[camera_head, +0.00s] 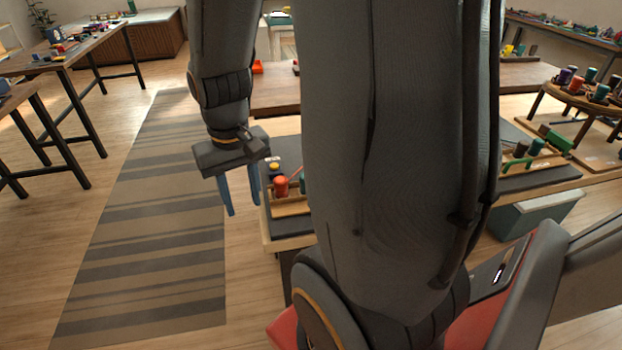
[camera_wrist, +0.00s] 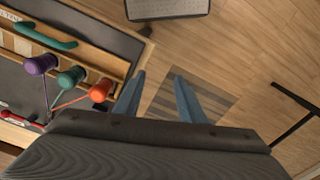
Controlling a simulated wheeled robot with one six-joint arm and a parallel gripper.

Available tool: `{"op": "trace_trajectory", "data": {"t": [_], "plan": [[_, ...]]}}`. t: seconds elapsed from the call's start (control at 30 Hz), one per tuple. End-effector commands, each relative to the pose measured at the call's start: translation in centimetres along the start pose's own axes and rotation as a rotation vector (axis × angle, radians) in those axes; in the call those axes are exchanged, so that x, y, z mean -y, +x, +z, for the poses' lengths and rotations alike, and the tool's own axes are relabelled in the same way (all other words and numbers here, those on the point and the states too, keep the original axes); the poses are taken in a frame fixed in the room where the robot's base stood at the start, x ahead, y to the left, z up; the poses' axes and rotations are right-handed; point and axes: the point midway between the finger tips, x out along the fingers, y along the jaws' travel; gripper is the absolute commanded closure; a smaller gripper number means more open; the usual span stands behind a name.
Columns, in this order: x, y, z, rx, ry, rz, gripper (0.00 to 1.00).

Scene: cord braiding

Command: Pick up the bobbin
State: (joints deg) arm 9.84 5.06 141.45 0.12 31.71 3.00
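Three bobbins show on a table in the wrist view: a purple one (camera_wrist: 41,64), a teal one (camera_wrist: 71,76) and an orange one (camera_wrist: 101,90). Thin cords run from them toward one spot at the left. In the head view the orange bobbin (camera_head: 281,186) stands at the table's left end, with a bit of the teal one (camera_head: 303,184) beside my arm. My gripper (camera_head: 241,202) is open and empty, its two blue fingers pointing down, just left of the table. In the wrist view the open fingers (camera_wrist: 160,78) are over the floor, right of the orange bobbin.
My arm hides the middle of the work table (camera_head: 285,244). More bobbins stand on its right part and on a round stand (camera_head: 566,96). A teal handle (camera_wrist: 45,36) lies near the bobbins. The striped rug (camera_head: 160,240) at left is clear.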

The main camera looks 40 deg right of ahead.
Motion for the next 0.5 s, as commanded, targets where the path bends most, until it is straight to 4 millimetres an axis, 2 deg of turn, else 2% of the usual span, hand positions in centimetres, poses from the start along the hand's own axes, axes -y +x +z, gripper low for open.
{"op": "trace_trajectory", "data": {"t": [0.03,0.1,0.3,0.4,0.5], "plan": [[-2.4,-0.4,-1.1,0.003,0.083,0.002,0.63],[-5.5,-0.7,-2.3,0.010,0.193,0.005,0.63],[-13.6,-1.4,-4.1,0.022,0.450,0.010,0.63],[-16.2,-1.6,-4.3,0.027,0.529,0.011,0.63],[-17.6,-1.7,-4.3,0.029,0.574,0.012,0.63]]}}
